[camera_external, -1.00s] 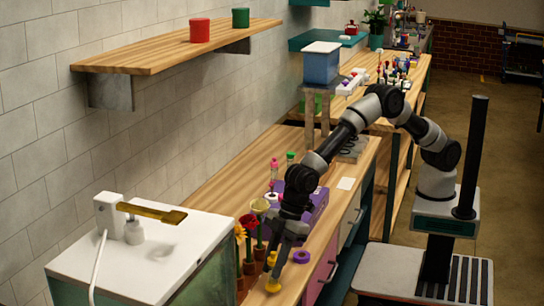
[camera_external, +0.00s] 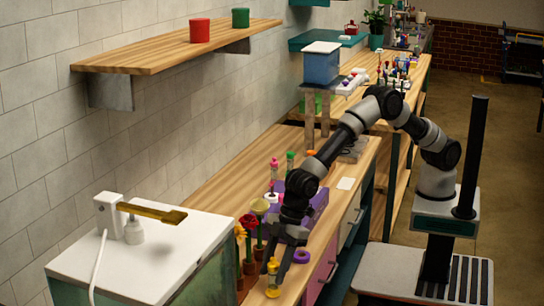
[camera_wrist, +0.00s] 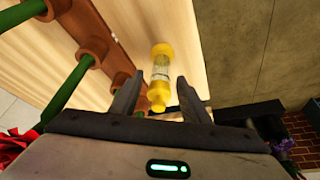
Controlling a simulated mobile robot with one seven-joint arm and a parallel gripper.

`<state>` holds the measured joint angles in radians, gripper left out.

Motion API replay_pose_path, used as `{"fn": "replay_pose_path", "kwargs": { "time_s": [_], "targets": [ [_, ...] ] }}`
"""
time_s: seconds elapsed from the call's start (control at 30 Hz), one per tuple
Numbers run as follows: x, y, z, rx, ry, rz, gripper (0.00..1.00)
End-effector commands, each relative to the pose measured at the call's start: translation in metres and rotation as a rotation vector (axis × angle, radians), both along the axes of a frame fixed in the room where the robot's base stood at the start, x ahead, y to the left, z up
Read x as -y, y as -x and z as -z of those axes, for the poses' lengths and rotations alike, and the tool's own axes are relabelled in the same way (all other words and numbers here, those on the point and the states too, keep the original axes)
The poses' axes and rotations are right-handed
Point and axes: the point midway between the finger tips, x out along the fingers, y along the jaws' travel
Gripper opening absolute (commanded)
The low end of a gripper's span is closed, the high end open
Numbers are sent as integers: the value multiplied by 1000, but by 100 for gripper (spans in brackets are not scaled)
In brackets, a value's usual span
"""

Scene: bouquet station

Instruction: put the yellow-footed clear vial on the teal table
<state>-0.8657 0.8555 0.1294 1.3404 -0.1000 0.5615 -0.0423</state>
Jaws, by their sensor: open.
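The clear vial with yellow foot and yellow top (camera_external: 272,278) stands at the near end of the wooden bench. In the wrist view the vial (camera_wrist: 161,72) appears ahead of the fingers, its nearer yellow end reaching between them with gaps on both sides. My gripper (camera_external: 281,276) is open beside the vial; its two fingers also show in the wrist view (camera_wrist: 160,97). A teal surface (camera_external: 302,43) juts from the wall at the back with a red item on it. I cannot tell whether this is the teal table.
Flowers in brown pots (camera_external: 249,267) stand close left of the vial. A purple ring (camera_external: 301,256) lies just right of my gripper. A purple rack (camera_external: 318,205) is behind it. A white-topped cabinet (camera_external: 150,255) stands at the left. The bench's front edge is close.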

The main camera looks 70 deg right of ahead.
Motion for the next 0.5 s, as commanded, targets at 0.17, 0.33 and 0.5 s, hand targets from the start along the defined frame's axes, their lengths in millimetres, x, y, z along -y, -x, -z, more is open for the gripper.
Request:
{"fn": "replay_pose_path", "kwargs": {
  "time_s": [0.17, 0.33, 0.5],
  "targets": [
    [9, 5, -30, 3, -4, 0, 42],
    [22, 12, -65, 4, -5, 0, 42],
    [33, 18, -93, 2, -2, 0, 42]
  ]
}}
